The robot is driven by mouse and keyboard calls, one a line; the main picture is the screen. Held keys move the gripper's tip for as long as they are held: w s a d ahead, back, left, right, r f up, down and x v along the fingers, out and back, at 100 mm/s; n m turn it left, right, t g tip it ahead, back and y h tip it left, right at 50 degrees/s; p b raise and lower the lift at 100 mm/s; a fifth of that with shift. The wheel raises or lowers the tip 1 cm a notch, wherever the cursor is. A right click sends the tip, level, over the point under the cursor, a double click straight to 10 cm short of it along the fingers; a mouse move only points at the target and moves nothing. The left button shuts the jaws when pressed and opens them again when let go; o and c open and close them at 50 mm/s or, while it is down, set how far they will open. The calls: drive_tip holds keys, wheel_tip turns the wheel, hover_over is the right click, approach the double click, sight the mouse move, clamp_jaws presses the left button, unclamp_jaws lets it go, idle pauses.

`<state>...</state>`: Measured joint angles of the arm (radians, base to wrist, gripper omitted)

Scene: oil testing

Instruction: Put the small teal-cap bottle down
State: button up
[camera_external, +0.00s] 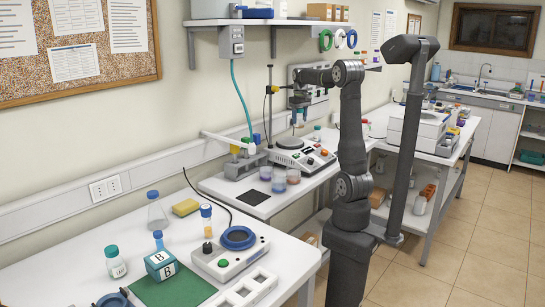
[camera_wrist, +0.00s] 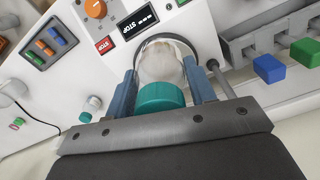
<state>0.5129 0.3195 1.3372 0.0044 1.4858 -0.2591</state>
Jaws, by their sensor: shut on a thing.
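My gripper (camera_wrist: 163,88) is shut on the small teal-cap bottle (camera_wrist: 161,97), with one blue-grey finger on each side of it. In the wrist view the teal cap is nearest the camera and the clear body points away, over the round plate of a white device with STOP labels. In the external view my gripper (camera_external: 298,103) is above the hotplate device (camera_external: 300,150) on the middle bench. The held bottle is too small to make out clearly there. I cannot tell whether its base touches the plate.
A small bottle with a teal cap (camera_wrist: 86,116) stands beside the device. A thin rod rises close to my right finger. Blue (camera_wrist: 269,68) and green blocks sit at the right. Beakers (camera_external: 279,180) stand on the bench in front of the device.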

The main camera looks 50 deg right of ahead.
drive_tip(key=s+d+f+n, duration=0.15)
drive_tip(key=d+f, duration=0.25)
drive_tip(key=d, duration=1)
drive_tip(key=d+f+n, duration=0.3)
drive_tip(key=d+f, duration=0.2)
drive_tip(key=d, duration=0.9)
drive_tip(key=shift+w+a+f, duration=0.55)
drive_tip(key=shift+w+f, duration=1.25)
drive_tip(key=shift+w, duration=0.05)
drive_tip(key=shift+w+a+f, duration=0.6)
drive_tip(key=shift+w+f, duration=1.2)
drive_tip(key=shift+w, duration=0.1)
drive_tip(key=shift+w+a+f, duration=0.55)
drive_tip(key=shift+w+f, duration=1.25)
drive_tip(key=shift+w, duration=0.05)
drive_tip(key=shift+f, duration=0.1)
drive_tip(key=o, duration=0.7)
drive_tip(key=shift+f, duration=0.1)
drive_tip(key=o, duration=0.4)
drive_tip(key=shift+r, duration=0.2)
